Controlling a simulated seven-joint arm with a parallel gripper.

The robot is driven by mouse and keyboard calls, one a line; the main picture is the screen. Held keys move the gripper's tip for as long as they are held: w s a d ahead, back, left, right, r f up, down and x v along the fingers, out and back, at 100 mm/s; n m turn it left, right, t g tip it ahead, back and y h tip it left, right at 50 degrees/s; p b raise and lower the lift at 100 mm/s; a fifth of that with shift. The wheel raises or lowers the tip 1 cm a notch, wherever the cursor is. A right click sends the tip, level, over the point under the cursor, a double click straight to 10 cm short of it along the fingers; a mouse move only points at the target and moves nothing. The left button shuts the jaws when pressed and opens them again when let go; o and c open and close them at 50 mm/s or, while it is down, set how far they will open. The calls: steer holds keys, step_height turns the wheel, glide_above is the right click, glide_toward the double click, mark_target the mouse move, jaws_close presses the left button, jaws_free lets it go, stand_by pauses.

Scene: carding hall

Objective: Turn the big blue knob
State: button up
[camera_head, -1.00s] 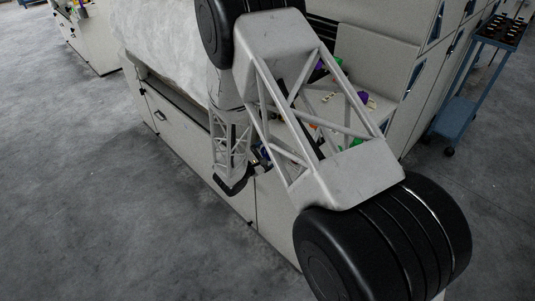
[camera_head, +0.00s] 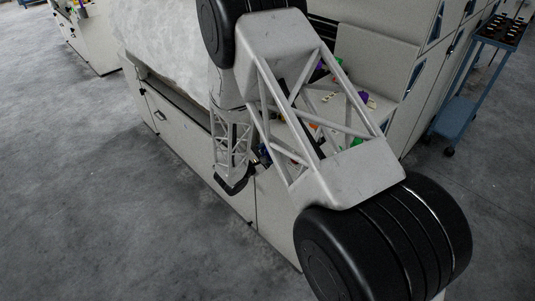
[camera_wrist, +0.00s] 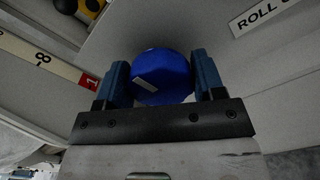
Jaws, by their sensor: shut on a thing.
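The big blue knob (camera_wrist: 162,76) shows in the wrist view, round and blue with a pale grey mark on its face. It sits on a light grey machine panel. My gripper (camera_wrist: 160,80) has one blue finger on each side of the knob and is shut on it. In the head view my own arm hides most of the gripper, and the knob cannot be made out clearly there.
A scale strip (camera_wrist: 45,60) with numbers and a red end lies left of the knob. A "ROLL" label (camera_wrist: 262,14) is at upper right. A blue cart (camera_head: 458,115) stands right, with grey floor around.

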steer(key=shift+n, duration=0.4)
steer(key=n, duration=0.3)
steer(key=shift+w+n, duration=0.1)
steer(key=shift+n, duration=1.8)
steer(key=o, duration=0.9)
steer(key=shift+a, duration=0.15)
steer(key=shift+v, duration=3.85)
